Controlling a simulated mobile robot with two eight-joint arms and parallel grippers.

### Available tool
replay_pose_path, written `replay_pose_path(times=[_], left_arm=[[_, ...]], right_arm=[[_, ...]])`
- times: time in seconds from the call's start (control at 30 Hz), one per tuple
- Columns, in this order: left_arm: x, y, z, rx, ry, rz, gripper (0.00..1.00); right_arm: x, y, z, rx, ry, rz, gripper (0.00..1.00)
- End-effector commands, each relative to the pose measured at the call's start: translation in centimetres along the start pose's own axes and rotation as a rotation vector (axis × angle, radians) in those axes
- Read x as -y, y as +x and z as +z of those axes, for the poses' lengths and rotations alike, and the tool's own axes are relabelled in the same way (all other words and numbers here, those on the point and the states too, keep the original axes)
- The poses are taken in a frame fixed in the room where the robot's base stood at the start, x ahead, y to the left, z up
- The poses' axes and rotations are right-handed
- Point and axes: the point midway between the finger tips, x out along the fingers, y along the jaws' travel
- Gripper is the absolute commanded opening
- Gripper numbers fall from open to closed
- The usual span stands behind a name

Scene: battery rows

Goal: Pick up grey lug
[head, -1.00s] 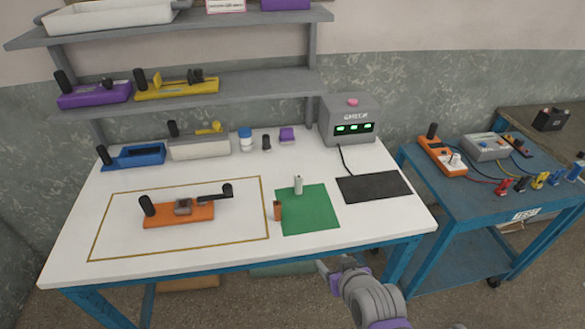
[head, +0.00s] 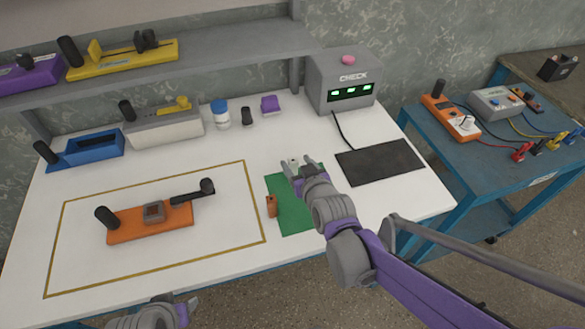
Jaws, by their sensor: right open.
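The green mat (head: 296,222) lies on the white table. The grey lug (head: 294,162) is mostly hidden by my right gripper; only a small pale part shows near the fingertips, at the mat's far edge. My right gripper (head: 298,168) is open, with its fingers over the far end of the mat, around or just in front of the lug; I cannot tell which. A copper-brown lug (head: 271,206) stands at the mat's left edge. My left gripper (head: 165,312) shows only partly at the bottom edge, and its jaws are unclear.
An orange holder (head: 150,222) with a black lever sits inside the yellow outline on the left. A black pad (head: 380,162) and the grey CHECK box (head: 341,85) are to the right. A white bottle (head: 221,115), a black piece (head: 246,117) and a purple piece (head: 270,104) stand behind.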

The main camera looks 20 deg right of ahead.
Motion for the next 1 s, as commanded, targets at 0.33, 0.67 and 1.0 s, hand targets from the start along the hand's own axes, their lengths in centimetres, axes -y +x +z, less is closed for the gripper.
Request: replay_pose_path(times=[0.33, 0.67, 1.0], left_arm=[[0.0, 0.7, 0.3, 0.002, 0.0, 0.0, 0.5], [0.0, 1.1, 0.5, 0.004, 0.0, 0.0, 0.5], [0.0, 1.0, 0.5, 0.004, 0.0, 0.0, 0.5]], right_arm=[[0.2, 3.3, 0.4, 0.001, -0.001, -0.001, 0.65], [0.2, 6.1, 0.4, 0.0, 0.001, 0.0, 0.65], [0.2, 6.0, 0.4, 0.001, 0.001, 0.0, 0.33]])
